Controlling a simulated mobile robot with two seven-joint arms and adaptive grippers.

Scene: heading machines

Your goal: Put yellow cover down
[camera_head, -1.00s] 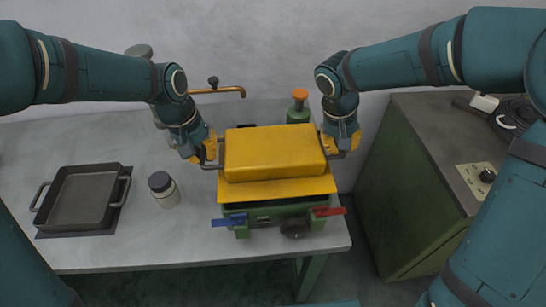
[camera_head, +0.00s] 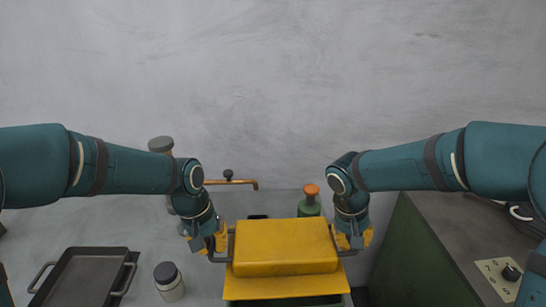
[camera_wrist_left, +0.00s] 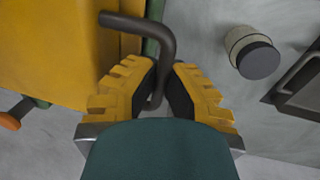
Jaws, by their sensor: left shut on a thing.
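The yellow cover (camera_head: 285,247) is a box-shaped lid with a wide lower flange and a grey bar handle at each side. It looks level over the green machine, mostly hidden; I cannot tell whether it rests there. My left gripper (camera_head: 215,243) is shut on the cover's left handle (camera_head: 222,259). In the left wrist view, the left gripper's yellow fingers (camera_wrist_left: 160,92) close around the bent grey handle (camera_wrist_left: 158,40), with the cover (camera_wrist_left: 60,50) at upper left. My right gripper (camera_head: 355,240) is at the right handle (camera_head: 348,252); its grip is unclear.
A dark pan (camera_head: 85,278) and a white jar with dark lid (camera_head: 169,284) stand left on the table. A green bottle with orange top (camera_head: 310,200) is close behind the cover. A green cabinet (camera_head: 415,245) stands to the right.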

